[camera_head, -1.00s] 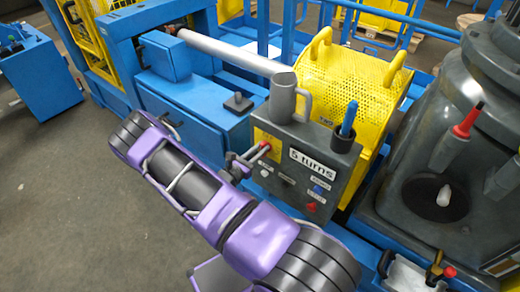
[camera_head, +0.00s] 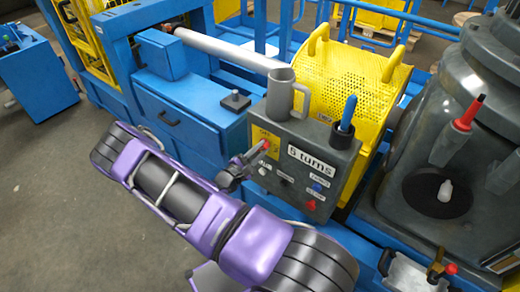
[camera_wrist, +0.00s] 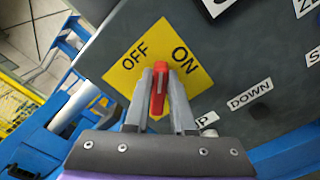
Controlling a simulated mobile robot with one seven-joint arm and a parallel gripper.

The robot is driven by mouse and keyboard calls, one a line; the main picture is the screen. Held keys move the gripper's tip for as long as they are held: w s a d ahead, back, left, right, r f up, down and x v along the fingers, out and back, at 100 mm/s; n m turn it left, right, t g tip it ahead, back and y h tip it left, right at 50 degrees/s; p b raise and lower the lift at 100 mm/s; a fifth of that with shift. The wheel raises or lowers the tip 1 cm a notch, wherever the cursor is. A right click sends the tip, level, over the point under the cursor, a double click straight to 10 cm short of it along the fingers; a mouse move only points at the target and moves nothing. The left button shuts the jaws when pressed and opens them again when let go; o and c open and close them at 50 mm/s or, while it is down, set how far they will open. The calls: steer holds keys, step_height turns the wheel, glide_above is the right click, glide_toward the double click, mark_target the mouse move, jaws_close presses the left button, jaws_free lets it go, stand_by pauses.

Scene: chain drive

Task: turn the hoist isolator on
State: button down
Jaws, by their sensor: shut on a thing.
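The hoist isolator has a red handle (camera_wrist: 159,90) on a yellow plate (camera_wrist: 122,76) marked OFF and ON. In the wrist view the handle points up the picture, between the two words. My gripper (camera_wrist: 159,103) is shut on the red handle, with one grey finger on each side of it. In the head view my gripper (camera_head: 250,158) reaches the yellow plate (camera_head: 259,138) on the left part of the grey control box (camera_head: 336,175). The fingers partly hide the handle there.
A grey mug (camera_head: 281,94) and a dark cup (camera_head: 341,134) with a blue pen stand on the box. Buttons, including a red one (camera_head: 310,205), sit lower on its face. A yellow perforated guard (camera_head: 350,85) stands behind.

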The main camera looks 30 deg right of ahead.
steer(key=shift+s+f+m+b, duration=0.1)
steer(key=shift+f+m+b, duration=0.1)
steer(key=shift+m, duration=1.2)
steer(key=shift+s+f+m+b, duration=0.1)
steer(key=shift+f+m, duration=0.1)
steer(key=shift+m, duration=1.2)
steer(key=shift+s+f+m+b, duration=0.1)
steer(key=shift+f+m, duration=0.1)
steer(key=shift+m, duration=1.2)
steer(key=c, duration=0.8)
jaws_free()
steer(key=shift+o, duration=0.2)
steer(key=v, duration=1.7)
steer(key=shift+a, duration=0.15)
